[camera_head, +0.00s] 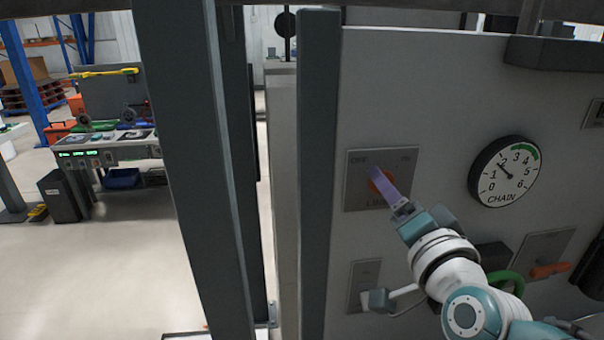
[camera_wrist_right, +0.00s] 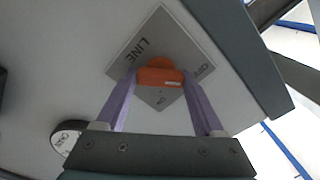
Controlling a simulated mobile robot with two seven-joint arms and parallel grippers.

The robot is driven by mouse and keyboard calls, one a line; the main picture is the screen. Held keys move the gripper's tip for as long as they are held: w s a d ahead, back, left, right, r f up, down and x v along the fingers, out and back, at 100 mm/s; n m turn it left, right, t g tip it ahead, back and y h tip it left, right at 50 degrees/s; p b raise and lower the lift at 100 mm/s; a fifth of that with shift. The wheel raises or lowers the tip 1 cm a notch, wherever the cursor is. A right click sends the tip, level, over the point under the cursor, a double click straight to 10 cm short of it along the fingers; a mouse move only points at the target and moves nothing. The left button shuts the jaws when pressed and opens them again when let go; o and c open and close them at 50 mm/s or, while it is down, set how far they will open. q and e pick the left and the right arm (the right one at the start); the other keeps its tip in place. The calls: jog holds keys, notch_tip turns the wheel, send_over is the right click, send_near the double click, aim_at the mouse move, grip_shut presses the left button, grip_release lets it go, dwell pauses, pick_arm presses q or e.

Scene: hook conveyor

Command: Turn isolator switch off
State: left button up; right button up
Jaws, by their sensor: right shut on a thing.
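The isolator switch is an orange-red handle (camera_head: 383,184) on a grey plate (camera_head: 355,196) marked OFF, ON and LINE, set in a grey panel. In the head view the fingers partly hide it. In the right wrist view the handle (camera_wrist_right: 160,77) sits between the purple fingers, with OFF at its right and ON just below it. Which mark it points to I cannot tell. My right gripper (camera_head: 377,174) reaches in from the lower right and is shut on the handle. My left gripper is not in view.
A round CHAIN gauge (camera_head: 504,171) is right of the switch. A dark post (camera_head: 195,170) stands left of the panel. A workbench (camera_head: 105,150) is farther left, with open floor before it.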

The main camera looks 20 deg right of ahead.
jog(key=shift+n, duration=0.6)
jog(key=o, duration=1.4)
jog(key=b+v, duration=0.1)
jog(key=v, duration=0.9)
jog(key=shift+b, duration=0.35)
